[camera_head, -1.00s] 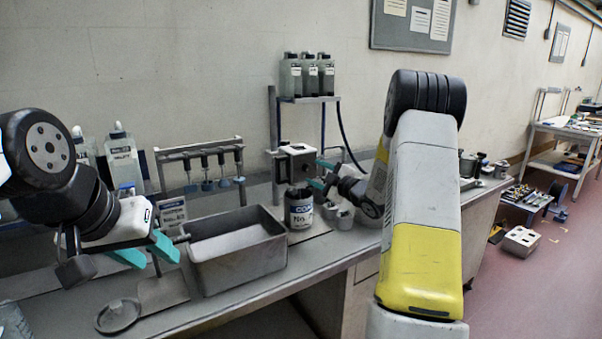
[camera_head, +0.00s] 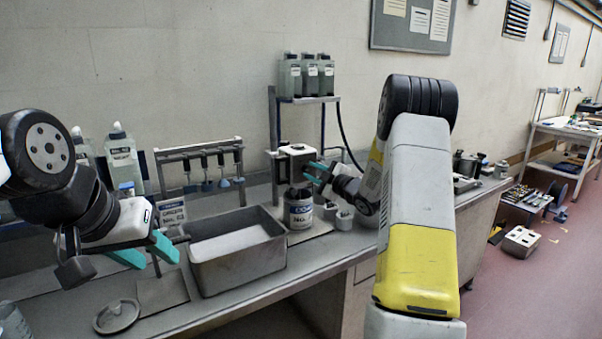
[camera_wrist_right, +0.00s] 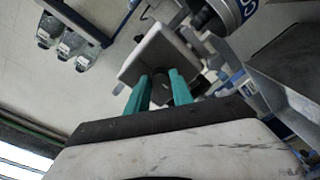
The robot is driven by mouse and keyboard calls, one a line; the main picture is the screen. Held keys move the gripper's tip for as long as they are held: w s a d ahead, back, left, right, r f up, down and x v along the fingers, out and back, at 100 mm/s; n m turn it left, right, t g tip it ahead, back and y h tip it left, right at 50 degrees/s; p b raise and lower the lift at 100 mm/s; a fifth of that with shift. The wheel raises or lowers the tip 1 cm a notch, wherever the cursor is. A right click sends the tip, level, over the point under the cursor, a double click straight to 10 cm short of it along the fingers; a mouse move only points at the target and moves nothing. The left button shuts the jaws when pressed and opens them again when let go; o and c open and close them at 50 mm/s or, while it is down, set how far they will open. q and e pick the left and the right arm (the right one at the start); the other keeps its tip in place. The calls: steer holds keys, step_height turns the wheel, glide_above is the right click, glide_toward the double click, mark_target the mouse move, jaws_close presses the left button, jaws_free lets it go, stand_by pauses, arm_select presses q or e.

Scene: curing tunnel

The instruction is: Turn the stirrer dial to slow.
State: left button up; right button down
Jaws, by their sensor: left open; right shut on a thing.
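The stirrer (camera_head: 297,163) is a small box-shaped unit on a stand on the bench, above a labelled jar (camera_head: 299,210). My right gripper (camera_head: 315,173) is at the stirrer's right side, its teal fingers pointing at it. In the right wrist view, the stirrer's pale face (camera_wrist_right: 152,55) fills the middle. My right gripper's fingers are on either side of a dark dial (camera_wrist_right: 161,91) on that face and are shut on it. The dial's marks and setting cannot be read. My left gripper (camera_head: 146,253) is open and empty, left of the grey tank.
A grey metal tank (camera_head: 236,270) stands left of the jar. A rack with hanging tools (camera_head: 208,168) is behind it. Bottles (camera_head: 309,76) stand on a shelf above the stirrer. Small pale cups (camera_head: 344,218) are right of the jar.

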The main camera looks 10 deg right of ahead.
steer(key=shift+m, duration=0.4)
steer(key=m, duration=0.5)
steer(key=shift+f+m+t, duration=0.2)
steer(key=shift+m+t, duration=0.1)
steer(key=shift+m, duration=0.1)
steer(key=m, duration=0.5)
steer(key=shift+s+a+m, duration=0.1)
steer(key=shift+a+m, duration=0.05)
steer(key=shift+m, duration=0.15)
steer(key=shift+h, duration=0.3)
steer(key=c, duration=1.1)
jaws_free()
